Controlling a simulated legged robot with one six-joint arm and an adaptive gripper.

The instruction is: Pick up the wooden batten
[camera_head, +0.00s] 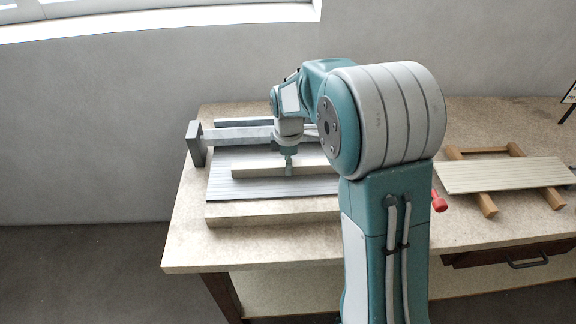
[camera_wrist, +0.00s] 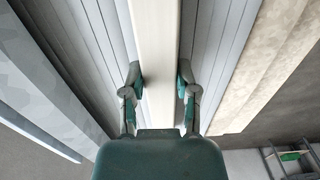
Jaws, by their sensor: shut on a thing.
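The wooden batten (camera_head: 258,170) is a pale, straight strip lying lengthwise over a stack of grey ribbed shutter profiles (camera_head: 240,187) on the workbench. My gripper (camera_head: 288,170) comes down on it from above, near the middle of the stack. In the wrist view the batten (camera_wrist: 155,45) runs between the two fingers of my gripper (camera_wrist: 160,82), one on each side, and they are shut on it. Whether the batten touches the profiles or is slightly raised cannot be told. My arm hides the batten's right end in the head view.
A grey metal clamp bar (camera_head: 235,136) runs behind the batten, with its upright end (camera_head: 195,144) at the left. A wooden board (camera_head: 260,213) lies under the profiles. At right, a slatted panel (camera_head: 500,175) rests on wooden bars. The bench's front left corner (camera_head: 190,255) is clear.

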